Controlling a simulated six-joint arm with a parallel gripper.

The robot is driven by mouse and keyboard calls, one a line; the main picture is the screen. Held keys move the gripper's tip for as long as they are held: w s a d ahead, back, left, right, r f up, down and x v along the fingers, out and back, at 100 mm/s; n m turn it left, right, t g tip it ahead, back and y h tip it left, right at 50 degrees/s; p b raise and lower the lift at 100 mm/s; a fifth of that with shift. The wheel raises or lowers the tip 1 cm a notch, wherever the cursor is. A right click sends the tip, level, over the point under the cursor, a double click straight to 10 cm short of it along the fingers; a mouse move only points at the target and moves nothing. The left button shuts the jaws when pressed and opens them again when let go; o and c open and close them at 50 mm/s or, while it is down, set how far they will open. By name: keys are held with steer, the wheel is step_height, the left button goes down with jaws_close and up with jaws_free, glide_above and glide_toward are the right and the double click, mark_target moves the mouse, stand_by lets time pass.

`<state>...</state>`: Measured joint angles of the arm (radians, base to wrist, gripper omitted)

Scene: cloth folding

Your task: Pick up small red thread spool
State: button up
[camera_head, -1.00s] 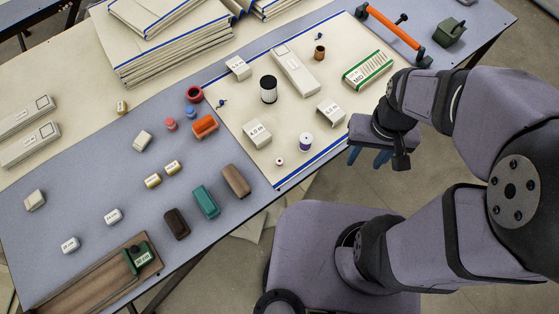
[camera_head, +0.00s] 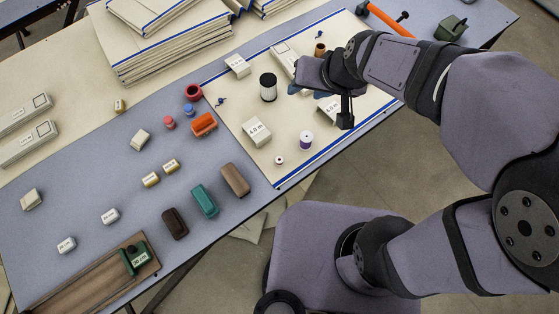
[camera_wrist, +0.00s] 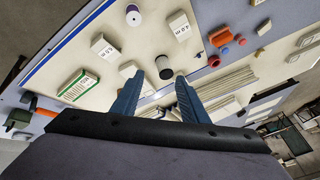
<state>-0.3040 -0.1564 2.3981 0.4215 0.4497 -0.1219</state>
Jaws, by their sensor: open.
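The small red thread spool (camera_head: 169,122) stands on the grey-blue table, beside a small blue spool (camera_head: 188,109) and left of the orange block (camera_head: 204,124). It also shows in the wrist view (camera_wrist: 241,41), right of the orange block. My gripper (camera_head: 305,91) is over the cream cloth, well to the right of the red spool in the head view. Its two blue fingers (camera_wrist: 161,82) are apart and empty in the wrist view. The black-and-white cylinder (camera_wrist: 164,67) appears just beyond the fingertips. My gripper partly hides a white block labelled on the cloth.
A larger red ring (camera_head: 193,92) stands close above the small spools. On the cloth (camera_head: 225,88) are a black-and-white cylinder (camera_head: 268,87), a white-and-purple spool (camera_head: 305,140) and white blocks. A cloth stack (camera_head: 165,50) lies at the back. Bare table shows left of the red spool.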

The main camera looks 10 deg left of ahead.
steer(key=w+a+r+m+t+b, duration=0.2)
steer(key=w+a+t, duration=0.15)
steer(key=a, duration=0.55)
steer(key=w+a+r+m+t+b, duration=0.15)
steer(key=a+t, duration=0.25)
steer(key=a, duration=0.4)
steer(key=s+d+f+m+h+b, duration=0.1)
steer(key=s+d+f+h, duration=0.15)
steer(key=s, duration=0.35)
steer(key=s+d+f+m+h+b, duration=0.1)
steer(key=s+d+h, duration=0.1)
steer(key=s+h, duration=0.3)
steer(key=s+d+f+m+h+b, duration=0.1)
steer(key=s+d+h, duration=0.2)
steer(key=s, duration=0.5)
glide_toward(278, 162)
steer(key=shift+w+d+r, duration=0.3)
steer(key=shift+w+d, duration=0.1)
steer(key=shift+w, duration=0.35)
steer(key=shift+f, duration=0.45)
steer(key=shift+p+x, duration=0.45)
steer(key=shift+x, duration=1.2)
steer(key=shift+p+x, duration=0.45)
steer(key=shift+x, duration=1.6)
steer(key=shift+s+a+f, duration=0.1)
jaws_close()
